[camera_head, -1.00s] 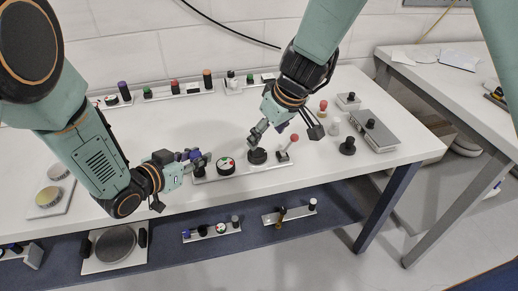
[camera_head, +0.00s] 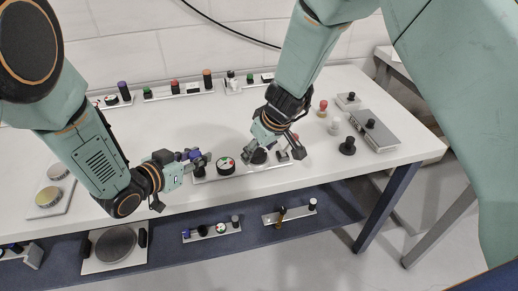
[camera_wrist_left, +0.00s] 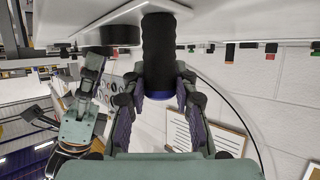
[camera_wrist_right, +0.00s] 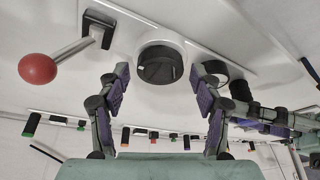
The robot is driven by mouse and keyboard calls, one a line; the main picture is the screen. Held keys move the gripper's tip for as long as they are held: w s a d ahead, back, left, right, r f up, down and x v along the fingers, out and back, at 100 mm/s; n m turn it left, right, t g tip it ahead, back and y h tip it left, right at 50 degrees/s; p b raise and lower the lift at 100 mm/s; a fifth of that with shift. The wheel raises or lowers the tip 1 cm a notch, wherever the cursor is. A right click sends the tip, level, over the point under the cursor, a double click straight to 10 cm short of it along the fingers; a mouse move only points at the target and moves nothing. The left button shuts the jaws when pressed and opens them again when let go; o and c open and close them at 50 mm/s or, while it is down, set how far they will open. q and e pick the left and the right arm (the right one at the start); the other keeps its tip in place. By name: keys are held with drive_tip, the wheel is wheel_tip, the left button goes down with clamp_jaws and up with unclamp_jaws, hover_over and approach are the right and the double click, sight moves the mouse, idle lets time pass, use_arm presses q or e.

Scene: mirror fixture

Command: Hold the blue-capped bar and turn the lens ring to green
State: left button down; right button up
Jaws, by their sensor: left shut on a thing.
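The black bar with a blue cap stands upright at the left end of a pale plate; its dark grip shows in the left wrist view (camera_wrist_left: 158,55). My left gripper (camera_head: 200,161) is shut on this bar, a finger on each side near the blue cap. The lens ring is a black round knob (camera_wrist_right: 160,66) in a white round base, near the plate's right part; in the head view the knob (camera_head: 258,157) is partly covered by my right gripper. My right gripper (camera_wrist_right: 161,95) is open, its fingers apart below the knob in its wrist view, not visibly touching it. No green mark is readable on the knob.
A dial with red and green marks (camera_head: 226,166) sits between bar and knob. A lever with a red ball (camera_wrist_right: 38,69) stands close beside the knob. Other knobs (camera_head: 347,146) and a grey box (camera_head: 372,130) stand to the right. The table's middle is clear.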

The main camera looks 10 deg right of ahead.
drive_tip(key=c, duration=0.9)
drive_tip(key=shift+a+m+h, duration=0.1)
drive_tip(key=shift+m+h, duration=0.8)
drive_tip(key=shift+m, duration=1.3)
drive_tip(key=shift+m+t, duration=0.3)
drive_tip(key=shift+m, duration=0.3)
drive_tip(key=o, duration=1.1)
drive_tip(key=shift+n, duration=1.1)
